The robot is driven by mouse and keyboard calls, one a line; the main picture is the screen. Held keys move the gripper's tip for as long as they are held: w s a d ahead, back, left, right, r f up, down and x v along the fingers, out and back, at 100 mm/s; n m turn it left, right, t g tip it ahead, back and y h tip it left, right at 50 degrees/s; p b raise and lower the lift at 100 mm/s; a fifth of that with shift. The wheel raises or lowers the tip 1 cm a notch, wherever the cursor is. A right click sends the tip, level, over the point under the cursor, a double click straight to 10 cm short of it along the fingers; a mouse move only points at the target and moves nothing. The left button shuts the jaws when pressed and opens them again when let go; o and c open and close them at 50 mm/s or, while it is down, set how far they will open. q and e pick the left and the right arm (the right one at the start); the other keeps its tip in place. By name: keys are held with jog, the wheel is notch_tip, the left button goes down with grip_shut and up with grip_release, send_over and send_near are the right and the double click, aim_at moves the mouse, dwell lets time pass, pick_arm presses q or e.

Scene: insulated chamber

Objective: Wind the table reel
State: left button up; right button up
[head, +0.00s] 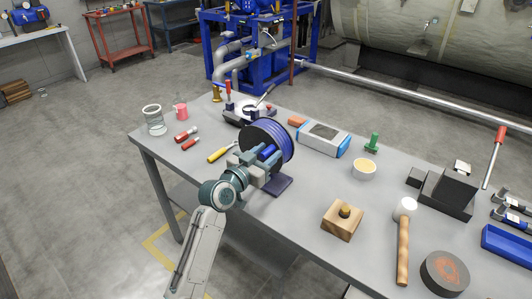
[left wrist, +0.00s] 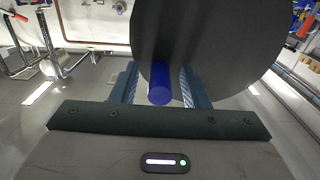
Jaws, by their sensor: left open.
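The table reel (head: 284,141) stands on the grey table, with dark round flanges and a blue winding between them. Its near flange (left wrist: 225,45) fills the upper middle of the left wrist view. A blue crank handle (left wrist: 159,90) sticks out from that flange towards me; it also shows in the head view (head: 267,152). My left gripper (head: 264,160) is at the near face of the reel. Its jaws are open, one finger on each side of the blue handle, with visible gaps. A dark base plate (head: 280,186) shows below the reel. My right gripper is not in view.
A yellow-handled screwdriver (head: 222,152) lies left of the reel, a toggle-clamp fixture (head: 243,112) behind it. A blue-and-white box (head: 322,138) stands to the right. A wooden block (head: 342,219) and mallet (head: 403,240) lie front right. Bare tabletop lies between reel and block.

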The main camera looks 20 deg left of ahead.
pick_arm(q)
grip_shut()
jog(key=shift+f+b, duration=0.2)
jog(key=shift+b, duration=0.25)
pick_arm(e)
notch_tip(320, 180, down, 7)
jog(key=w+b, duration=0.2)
jog(key=b, duration=0.5)
pick_arm(q)
jog(key=shift+s+d+f+m+b, duration=0.2)
jog(key=shift+f+m, duration=0.25)
jog(key=shift+m, duration=0.6)
jog(key=shift+w+d+f+m+b, duration=0.2)
jog(key=shift+f+m, duration=0.25)
jog(key=shift+m, duration=0.55)
jog(key=shift+s+d+f+m+b, duration=0.1)
jog(key=shift+s+f+m+b, duration=0.3)
jog(key=shift+m, duration=0.65)
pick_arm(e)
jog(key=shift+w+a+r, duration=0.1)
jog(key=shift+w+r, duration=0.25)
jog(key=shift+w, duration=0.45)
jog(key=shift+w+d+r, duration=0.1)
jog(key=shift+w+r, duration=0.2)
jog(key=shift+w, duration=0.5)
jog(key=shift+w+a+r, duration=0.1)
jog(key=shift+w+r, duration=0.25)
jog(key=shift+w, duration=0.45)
pick_arm(q)
jog(key=shift+w, duration=0.15)
